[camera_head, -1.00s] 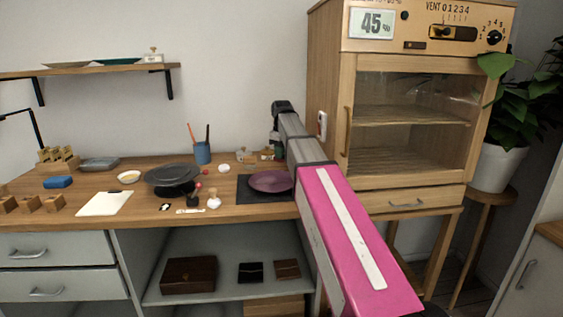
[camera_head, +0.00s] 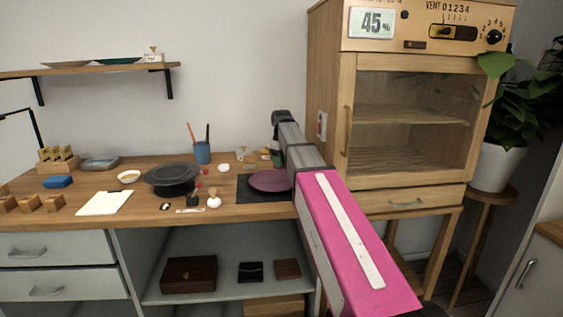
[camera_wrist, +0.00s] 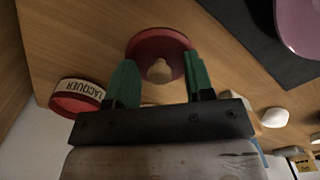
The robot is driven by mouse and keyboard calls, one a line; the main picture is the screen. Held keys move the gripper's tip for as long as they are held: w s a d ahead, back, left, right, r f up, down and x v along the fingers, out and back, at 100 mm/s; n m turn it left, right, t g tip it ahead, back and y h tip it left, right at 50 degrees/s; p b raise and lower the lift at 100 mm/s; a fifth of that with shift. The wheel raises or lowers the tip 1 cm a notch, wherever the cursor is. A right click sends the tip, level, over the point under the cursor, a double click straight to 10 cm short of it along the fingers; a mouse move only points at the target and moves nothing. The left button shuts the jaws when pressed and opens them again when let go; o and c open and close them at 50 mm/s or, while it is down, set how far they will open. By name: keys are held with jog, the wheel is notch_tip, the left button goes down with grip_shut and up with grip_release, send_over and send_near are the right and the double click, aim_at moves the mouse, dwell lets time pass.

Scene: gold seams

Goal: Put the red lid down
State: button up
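The red lid (camera_wrist: 153,44) is a round disc with a pale knob (camera_wrist: 160,71), and in the wrist view it appears to lie on the wooden worktop, knob towards me. My gripper (camera_wrist: 160,80) has green fingers standing apart on either side of the knob, with a gap showing on both sides, so it is open. A red jar labelled LACQUER (camera_wrist: 78,98) stands just left of the fingers. In the head view my gripper (camera_head: 277,160) is at the back of the worktop, mostly hidden by my arm; the lid is not clear there.
A purple plate (camera_head: 270,181) on a dark mat (camera_head: 247,193) is close in front of my gripper; the plate also shows in the wrist view (camera_wrist: 300,25). A white rounded object (camera_wrist: 275,117) is to the right there. The wooden cabinet (camera_head: 335,110) stands right of my arm.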

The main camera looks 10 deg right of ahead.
jog(key=shift+r, duration=0.1)
notch_tip(320, 180, up, 12)
dwell(0.5)
jog(key=shift+s, duration=0.1)
